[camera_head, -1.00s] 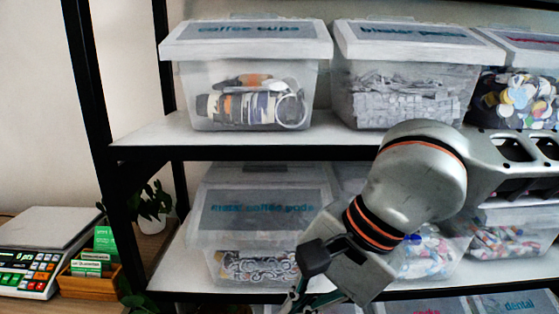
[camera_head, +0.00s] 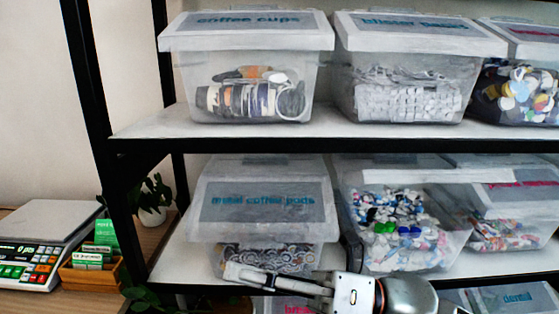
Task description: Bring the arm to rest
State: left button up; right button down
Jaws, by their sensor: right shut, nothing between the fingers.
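My right gripper (camera_head: 232,271) is at the bottom of the head view, in front of the lower shelf's front edge. Its fingers point left and are shut with nothing between them. They overlap the lower front of the metal coffee pods bin (camera_head: 258,203) in the picture; I cannot tell whether they touch it. My right wrist, grey and rounded, is to the right of the fingers and is cut off by the bottom edge. My left gripper is not in view.
A black-framed shelf (camera_head: 330,143) holds lidded clear bins, including coffee cups (camera_head: 250,75) and blister packs (camera_head: 410,85). A scale (camera_head: 35,235), a wooden card box (camera_head: 92,277) and a plant (camera_head: 152,200) are at left.

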jog(key=w+d+f+m+t+h, duration=0.4)
jog(key=d+f+m+t+h, duration=0.25)
jog(key=d+f+m, duration=0.55)
jog(key=w+d+f+m+t+h, duration=0.45)
jog(key=d+f+m+t, duration=0.4)
jog(key=f+m, duration=0.7)
jog(key=s+d+f+m+g+h, duration=0.3)
jog(key=s+d+f+m+h, duration=0.1)
jog(key=s+d+f, duration=0.6)
jog(key=s+d+f+m+g+h, duration=0.35)
jog(key=s+d+f, duration=0.4)
jog(key=f, duration=0.55)
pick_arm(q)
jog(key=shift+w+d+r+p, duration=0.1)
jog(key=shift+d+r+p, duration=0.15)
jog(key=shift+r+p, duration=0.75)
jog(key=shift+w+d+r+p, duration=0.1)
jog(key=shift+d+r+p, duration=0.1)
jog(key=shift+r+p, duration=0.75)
pick_arm(e)
jog(key=a+r+m+t, duration=0.1)
jog(key=a+r+m, duration=0.3)
jog(key=a, duration=0.9)
jog(key=shift+w+r+m+t, duration=0.15)
jog(key=shift+w+m+t, duration=0.25)
jog(key=shift+m, duration=0.2)
